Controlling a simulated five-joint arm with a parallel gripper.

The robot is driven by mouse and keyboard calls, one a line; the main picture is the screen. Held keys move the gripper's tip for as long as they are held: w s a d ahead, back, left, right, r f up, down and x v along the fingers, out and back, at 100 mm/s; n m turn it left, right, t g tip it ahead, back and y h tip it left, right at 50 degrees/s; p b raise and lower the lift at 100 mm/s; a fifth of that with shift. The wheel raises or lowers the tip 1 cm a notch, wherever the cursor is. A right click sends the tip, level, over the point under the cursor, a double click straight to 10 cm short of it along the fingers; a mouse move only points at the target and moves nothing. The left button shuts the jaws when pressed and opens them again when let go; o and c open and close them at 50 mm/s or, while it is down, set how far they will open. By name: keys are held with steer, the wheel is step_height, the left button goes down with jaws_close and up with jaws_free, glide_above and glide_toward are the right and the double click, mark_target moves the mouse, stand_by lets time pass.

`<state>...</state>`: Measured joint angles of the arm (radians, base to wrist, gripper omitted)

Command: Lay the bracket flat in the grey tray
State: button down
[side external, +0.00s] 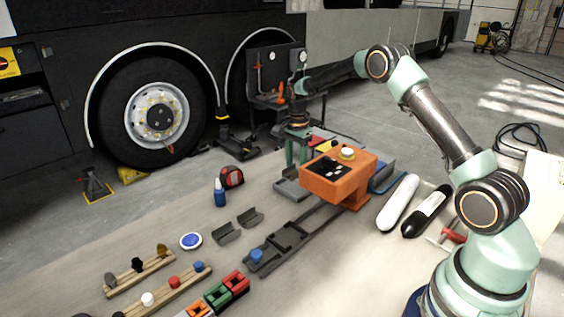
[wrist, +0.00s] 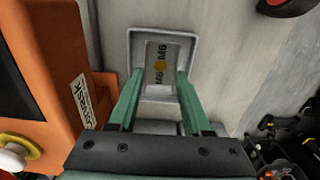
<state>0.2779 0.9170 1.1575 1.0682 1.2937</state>
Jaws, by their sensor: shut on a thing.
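My gripper (side external: 297,158) points down over the grey tray (side external: 287,189), behind the orange box in the side view. In the wrist view, its two green fingers (wrist: 160,76) are shut on a flat grey-beige piece with printed letters and a yellow mark, seemingly the bracket (wrist: 157,66). The bracket lies within the outline of the grey tray (wrist: 193,36). Whether it touches the tray floor, I cannot tell. The bracket cannot be made out in the side view, and the orange box hides part of the tray there.
A red-and-black tape measure (side external: 232,177) and a blue bottle (side external: 220,193) stand left of the tray. Bare surface lies between them.

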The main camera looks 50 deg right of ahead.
mark_target(295, 189)
steer(key=shift+f, duration=2.55)
steer(key=shift+f, duration=0.1)
steer(key=shift+c, duration=1.7)
jaws_free()
